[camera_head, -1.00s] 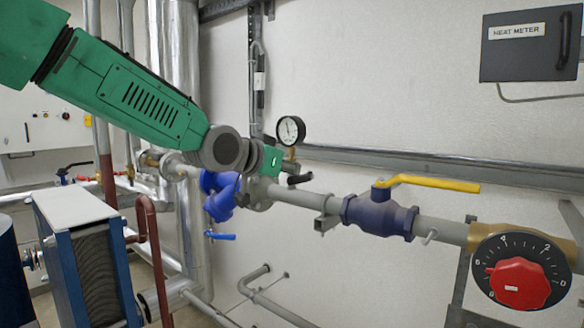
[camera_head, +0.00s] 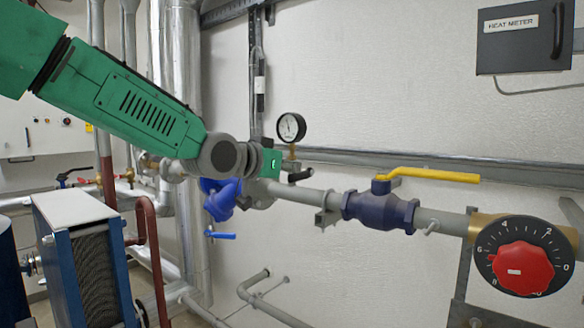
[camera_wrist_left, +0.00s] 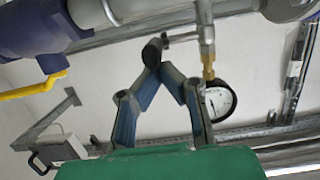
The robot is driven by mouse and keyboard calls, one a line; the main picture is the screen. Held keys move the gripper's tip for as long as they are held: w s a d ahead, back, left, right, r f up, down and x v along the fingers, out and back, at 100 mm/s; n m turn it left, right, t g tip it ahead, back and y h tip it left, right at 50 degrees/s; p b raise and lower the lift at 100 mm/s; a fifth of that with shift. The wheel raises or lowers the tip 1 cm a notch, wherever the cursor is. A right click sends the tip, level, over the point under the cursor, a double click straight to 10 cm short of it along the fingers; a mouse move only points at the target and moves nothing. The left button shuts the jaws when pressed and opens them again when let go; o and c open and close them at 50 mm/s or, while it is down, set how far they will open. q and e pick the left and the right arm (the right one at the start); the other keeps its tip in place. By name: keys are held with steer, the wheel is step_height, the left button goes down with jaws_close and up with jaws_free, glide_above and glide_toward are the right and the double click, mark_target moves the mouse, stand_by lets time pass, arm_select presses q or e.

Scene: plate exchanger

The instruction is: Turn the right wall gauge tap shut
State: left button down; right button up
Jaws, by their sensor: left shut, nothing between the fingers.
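The round white wall gauge (camera_head: 291,127) with a black rim stands on a brass stem above the grey pipe. Its tap has a black lever (camera_head: 300,176) pointing right below it. In the left wrist view the gauge (camera_wrist_left: 220,101) hangs right of the fingers and the black lever's end (camera_wrist_left: 152,50) shows just beyond their tips. My left gripper (camera_wrist_left: 161,69) is shut and empty, its fingertips close to the lever; I cannot tell whether they touch it. In the head view its green body (camera_head: 269,163) is left of the tap and its fingers are hard to make out. My right gripper is not in view.
A dark blue valve with a yellow lever (camera_head: 428,175) is on the pipe to the right, beside a red-knobbed dial (camera_head: 522,268). A blue valve (camera_head: 220,198) sits below my gripper. A horizontal rail (camera_head: 420,165) runs behind.

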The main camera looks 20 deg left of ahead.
arm_select(q)
step_height(320, 180, up, 4)
steer(key=p, duration=0.3)
steer(key=shift+r, duration=0.1)
steer(key=v, duration=1)
steer(key=s+f+n+g+y+b, duration=0.1)
steer(key=s+f+g+b, duration=0.15)
steer(key=f, duration=1.35)
steer(key=s+f+n+g+y+b, duration=0.1)
steer(key=s+f+g+b, duration=0.15)
steer(key=f, duration=1.25)
steer(key=s+f+g+y+b, duration=0.1)
steer(key=s+f+g+b, duration=0.2)
steer(key=f, duration=1.3)
steer(key=s+a+f+g+y+b, duration=0.1)
steer(key=s+a+f+g+b, duration=0.1)
steer(key=s+f, duration=1.2)
steer(key=s+a+f+n+g+y+b, duration=0.1)
steer(key=s+f+g+b, duration=0.3)
steer(key=s+f, duration=1)
steer(key=shift+s+a+f+b, duration=0.25)
steer(key=shift+s+a+b, duration=0.15)
steer(key=shift+s+b, duration=0.65)
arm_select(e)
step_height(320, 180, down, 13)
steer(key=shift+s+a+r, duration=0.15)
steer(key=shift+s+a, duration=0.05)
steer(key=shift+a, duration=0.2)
